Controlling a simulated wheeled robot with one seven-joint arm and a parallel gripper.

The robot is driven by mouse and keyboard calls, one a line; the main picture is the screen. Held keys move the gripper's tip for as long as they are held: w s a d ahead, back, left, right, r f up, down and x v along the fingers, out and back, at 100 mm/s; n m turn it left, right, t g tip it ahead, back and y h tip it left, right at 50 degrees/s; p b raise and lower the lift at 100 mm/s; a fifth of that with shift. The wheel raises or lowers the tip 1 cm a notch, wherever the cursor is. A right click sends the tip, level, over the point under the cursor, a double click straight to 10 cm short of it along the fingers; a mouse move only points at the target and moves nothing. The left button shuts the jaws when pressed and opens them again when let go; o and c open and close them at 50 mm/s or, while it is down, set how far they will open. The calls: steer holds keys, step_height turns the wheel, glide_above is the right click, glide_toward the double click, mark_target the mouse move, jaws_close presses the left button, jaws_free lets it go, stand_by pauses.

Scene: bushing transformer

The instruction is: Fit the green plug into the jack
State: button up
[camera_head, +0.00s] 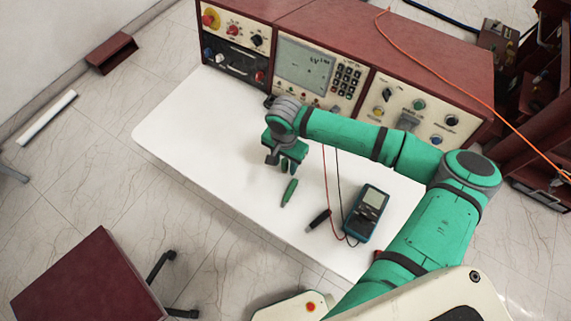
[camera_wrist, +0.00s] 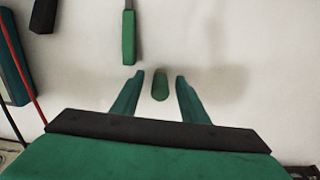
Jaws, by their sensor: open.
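A short, rounded green piece, which looks like the green plug (camera_wrist: 160,84), lies on the white tabletop between my two fingers in the wrist view. My gripper (camera_wrist: 158,88) is open, with a gap on each side of it. In the head view my gripper (camera_head: 285,165) hangs low over the middle of the table and hides that piece. A longer green handle with a thin metal shaft (camera_wrist: 129,38) lies just beyond the fingers; it also shows in the head view (camera_head: 289,192). Small sockets show under the display panel (camera_head: 306,65); I cannot tell which is the jack.
A teal multimeter (camera_head: 366,213) with red and black leads lies at the table's right, a black probe (camera_head: 318,220) beside it. The red console (camera_head: 290,25) stands along the table's back edge. The left part of the white table (camera_head: 185,125) is clear.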

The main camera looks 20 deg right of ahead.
steer(key=shift+f, duration=0.85)
jaws_close()
